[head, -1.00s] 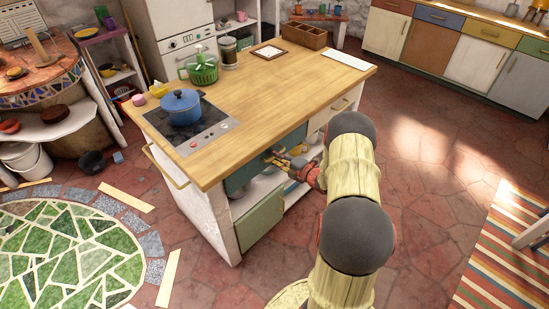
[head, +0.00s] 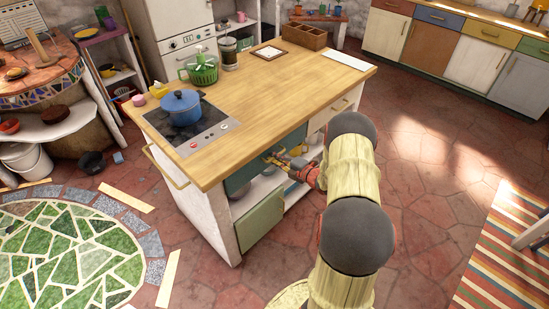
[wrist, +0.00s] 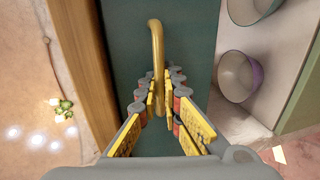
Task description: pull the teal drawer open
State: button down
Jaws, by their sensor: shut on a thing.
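The teal drawer (head: 238,181) is in the kitchen island's side, under the wooden top. Its front appears about flush with the island; I cannot tell any gap. In the wrist view its teal face (wrist: 192,40) fills the middle, with a brass bar handle (wrist: 156,38) standing out from it. My gripper (wrist: 160,88) is shut on this handle, one yellow-padded finger on each side. In the head view my gripper (head: 276,158) is at the drawer front, and my arm hides part of the island's side.
The island's wooden top (head: 270,90) overhangs the drawer. Below it are an open shelf and a green cupboard door (head: 259,221). Bowls (wrist: 238,76) stand beside the drawer face in the wrist view.

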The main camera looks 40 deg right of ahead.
jog(key=f+p+v, duration=0.2)
jog(key=p+v, duration=0.2)
jog(key=v, duration=0.8)
jog(key=s+f+p+v, duration=0.1)
jog(key=f+p+v, duration=0.2)
jog(key=v, duration=0.9)
jog(key=shift+s+d+p, duration=0.2)
jog(key=shift+s+p, duration=0.2)
jog(key=shift+p, duration=0.25)
jog(key=c, duration=2.2)
grip_release()
jog(key=shift+c, duration=0.2)
jog(key=v, duration=1.2)
jog(key=shift+d, duration=0.1)
